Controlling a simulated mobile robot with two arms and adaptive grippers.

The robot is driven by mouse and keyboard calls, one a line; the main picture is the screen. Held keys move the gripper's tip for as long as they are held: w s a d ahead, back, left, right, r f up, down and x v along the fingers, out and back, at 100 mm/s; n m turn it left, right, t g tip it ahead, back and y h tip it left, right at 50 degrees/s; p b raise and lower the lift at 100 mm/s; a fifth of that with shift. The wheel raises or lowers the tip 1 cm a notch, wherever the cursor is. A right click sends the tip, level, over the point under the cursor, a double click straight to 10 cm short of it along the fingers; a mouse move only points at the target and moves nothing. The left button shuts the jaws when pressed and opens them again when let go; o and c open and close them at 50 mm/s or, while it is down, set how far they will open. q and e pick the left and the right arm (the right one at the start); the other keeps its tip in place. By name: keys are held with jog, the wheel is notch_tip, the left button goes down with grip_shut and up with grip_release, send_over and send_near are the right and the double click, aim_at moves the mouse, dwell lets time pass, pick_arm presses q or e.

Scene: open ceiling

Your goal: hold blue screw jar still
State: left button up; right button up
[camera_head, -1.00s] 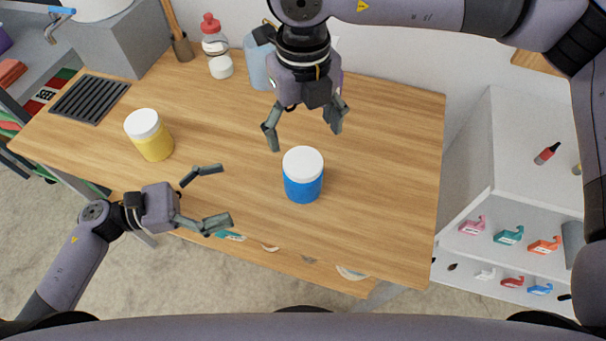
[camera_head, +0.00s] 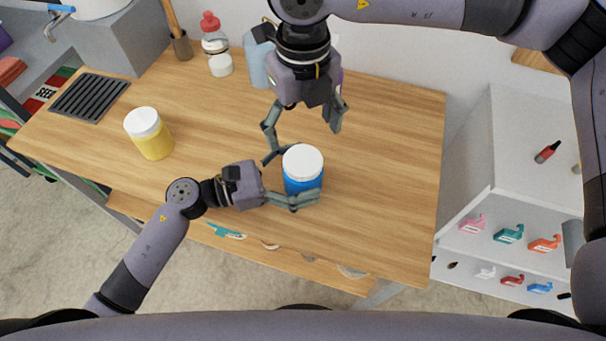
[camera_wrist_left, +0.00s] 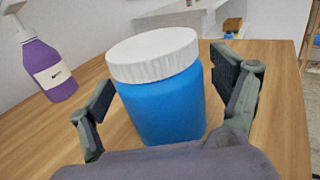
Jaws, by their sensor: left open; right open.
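The blue screw jar (camera_head: 303,182) with its white lid stands upright on the wooden table. It fills the middle of the left wrist view (camera_wrist_left: 166,103), lid on top. My left gripper (camera_head: 283,179) is open, with one finger on each side of the jar. In the left wrist view a gap shows between the jar and the right finger; whether the left finger touches cannot be told. My right gripper (camera_head: 302,125) is open and empty, pointing down just behind and above the jar's lid.
A yellow jar (camera_head: 152,141) with a white lid stands at the left of the table (camera_head: 390,190). A red-capped bottle (camera_head: 213,38), a small white jar (camera_head: 221,65) and a blue container (camera_head: 259,68) stand at the back. The table's right side is clear.

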aim_at(303, 159)
pick_arm(q)
jog(key=shift+d, duration=0.15)
jog(key=c, duration=2)
grip_shut()
pick_arm(e)
jog(key=m, duration=0.3)
jog(key=shift+m, duration=0.4)
jog(key=m, duration=1.4)
jog(key=shift+f, duration=4.05)
jog(key=shift+c, duration=0.3)
